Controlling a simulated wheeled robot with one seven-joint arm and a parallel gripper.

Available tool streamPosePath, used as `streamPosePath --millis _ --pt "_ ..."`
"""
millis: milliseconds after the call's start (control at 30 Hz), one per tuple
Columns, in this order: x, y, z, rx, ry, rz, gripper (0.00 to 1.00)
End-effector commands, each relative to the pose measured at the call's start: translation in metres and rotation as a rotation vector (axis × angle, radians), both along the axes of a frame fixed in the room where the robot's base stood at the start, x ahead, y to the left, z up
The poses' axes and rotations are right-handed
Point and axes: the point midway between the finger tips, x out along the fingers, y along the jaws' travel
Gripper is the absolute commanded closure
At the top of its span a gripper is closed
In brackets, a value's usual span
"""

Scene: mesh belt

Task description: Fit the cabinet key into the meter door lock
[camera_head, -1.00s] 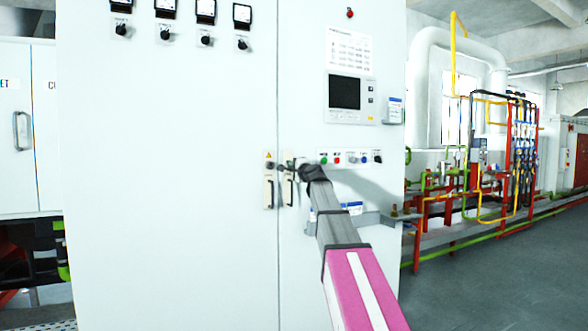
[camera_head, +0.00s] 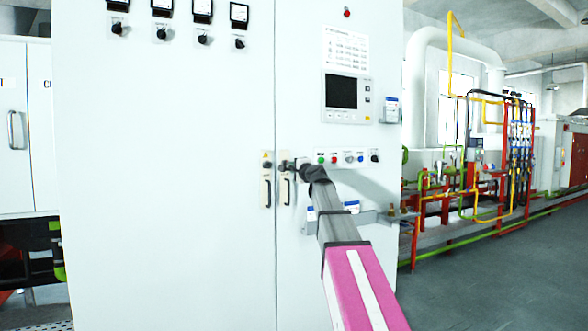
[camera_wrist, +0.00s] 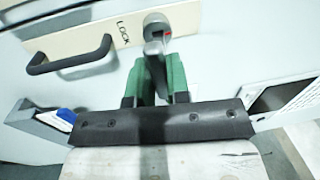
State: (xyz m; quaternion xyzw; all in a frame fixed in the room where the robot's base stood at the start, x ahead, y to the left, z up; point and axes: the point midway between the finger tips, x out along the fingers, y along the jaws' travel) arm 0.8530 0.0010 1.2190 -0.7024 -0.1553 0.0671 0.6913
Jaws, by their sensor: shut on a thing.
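The meter door lock (camera_wrist: 157,22) is a round grey cylinder with a small red mark. It sits at the end of a cream plate (camera_wrist: 90,38) printed LOCK, which carries a black handle (camera_wrist: 70,60). My gripper (camera_wrist: 153,78) has green finger pads and is shut on the grey cabinet key (camera_wrist: 153,50), directly in front of the lock. The key's front end overlaps the lock's lower edge, and I cannot tell whether it is inside the keyhole. In the head view my gripper (camera_head: 303,165) is at the cabinet door's latch plate (camera_head: 286,188), and the key is too small to make out.
A row of buttons (camera_head: 348,158) is just right of my gripper. A second handle plate (camera_head: 266,187) is to the left. Open floor (camera_head: 490,270) lies at the right.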

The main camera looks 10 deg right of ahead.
Motion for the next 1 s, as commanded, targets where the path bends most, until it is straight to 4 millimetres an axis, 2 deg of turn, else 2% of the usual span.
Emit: streamPosePath --millis 600,1000 --pt "-0.021 -0.006 0.0 0.0 -0.001 -0.001 1.0" --pt "-0.022 -0.007 -0.001 0.0 0.0 -0.002 1.0"
